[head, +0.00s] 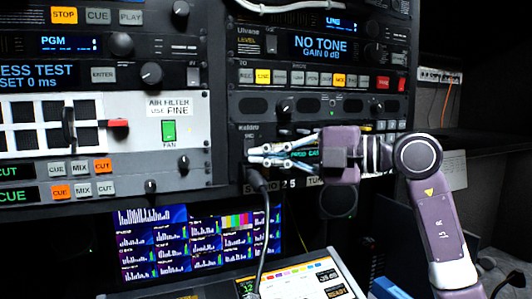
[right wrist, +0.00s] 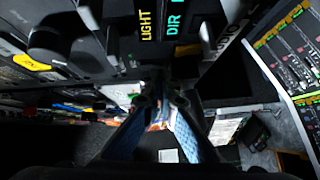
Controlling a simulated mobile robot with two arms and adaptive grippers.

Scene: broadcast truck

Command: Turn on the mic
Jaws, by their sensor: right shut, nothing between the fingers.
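A black head on a thin dark stem (head: 257,181), perhaps a gooseneck mic, stands in front of the lower rack panel in the head view. The intercom-like panel (head: 300,182) behind it carries a small green display and the printed word STUDIO, partly covered. My right gripper (head: 256,156) reaches in from the right across this panel, its tips just above the black head. Contact with the panel or the head cannot be told. In the right wrist view its blue-padded fingers (right wrist: 163,98) converge, shut and empty. The mic's switch cannot be made out. My left gripper is not in view.
Above is a NO TONE panel (head: 318,46) with a row of lit buttons. Below are a multiview monitor (head: 165,245) and a tilted touchscreen (head: 305,279). A dark shelf space (head: 480,110) lies right.

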